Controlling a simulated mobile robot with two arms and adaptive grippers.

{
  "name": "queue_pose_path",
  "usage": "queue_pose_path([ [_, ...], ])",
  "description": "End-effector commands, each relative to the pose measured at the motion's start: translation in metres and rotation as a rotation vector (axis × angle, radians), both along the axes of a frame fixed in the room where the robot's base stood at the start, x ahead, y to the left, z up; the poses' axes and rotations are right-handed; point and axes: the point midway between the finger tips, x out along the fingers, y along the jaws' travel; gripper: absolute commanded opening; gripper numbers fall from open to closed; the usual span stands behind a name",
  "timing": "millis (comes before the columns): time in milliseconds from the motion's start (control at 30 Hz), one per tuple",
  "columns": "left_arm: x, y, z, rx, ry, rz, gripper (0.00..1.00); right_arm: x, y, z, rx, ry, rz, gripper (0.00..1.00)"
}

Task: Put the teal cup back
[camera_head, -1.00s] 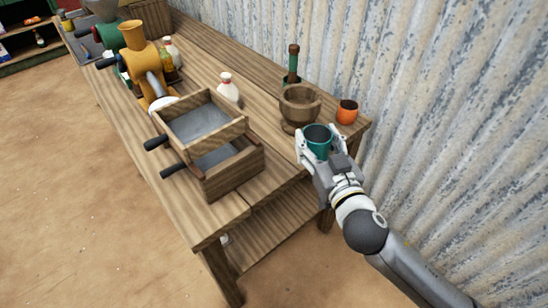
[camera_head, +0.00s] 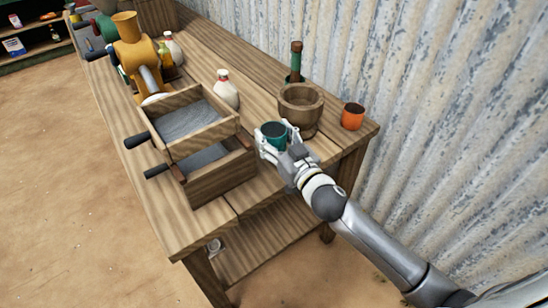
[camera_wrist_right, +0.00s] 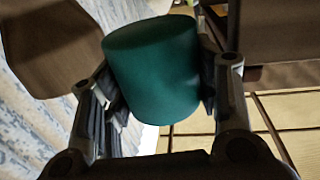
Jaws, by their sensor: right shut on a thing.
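The teal cup (camera_head: 273,135) is held between the fingers of my right gripper (camera_head: 272,138), which is shut on it. The cup looks roughly upright, with its dark opening facing up in the head view. It is over the right part of the wooden table (camera_head: 232,207), between the sieve boxes and the mortar. I cannot tell whether its base touches the table. In the right wrist view the teal cup (camera_wrist_right: 153,70) fills the space between both fingers. My left gripper is not in view.
A wooden mortar (camera_head: 300,110) and an orange cup (camera_head: 352,116) stand to the right. Stacked wooden boxes with handles (camera_head: 215,175) are close on the left. A white bottle (camera_head: 225,90) and a yellow grinder (camera_head: 135,50) stand farther back. A corrugated wall (camera_head: 450,110) borders the right.

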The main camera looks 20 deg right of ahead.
Motion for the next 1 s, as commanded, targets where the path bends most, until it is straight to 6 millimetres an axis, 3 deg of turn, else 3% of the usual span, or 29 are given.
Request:
queue_pose_path([
  [33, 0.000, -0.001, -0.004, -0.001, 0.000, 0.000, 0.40, 0.000, 0.000, -0.012, 0.002, 0.001, -0.001, 0.30],
  [500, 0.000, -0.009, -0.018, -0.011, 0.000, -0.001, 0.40, 0.000, 0.000, -0.064, 0.002, 0.000, -0.001, 0.30],
  [900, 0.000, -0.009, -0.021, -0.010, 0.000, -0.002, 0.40, 0.000, 0.000, -0.069, 0.002, -0.001, 0.000, 0.30],
  [933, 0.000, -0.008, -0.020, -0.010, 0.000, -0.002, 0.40, 0.000, 0.000, -0.068, 0.001, -0.001, 0.000, 0.58],
  [1000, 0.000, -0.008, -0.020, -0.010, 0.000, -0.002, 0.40, 0.000, 0.000, -0.067, 0.001, -0.001, 0.000, 0.65],
])
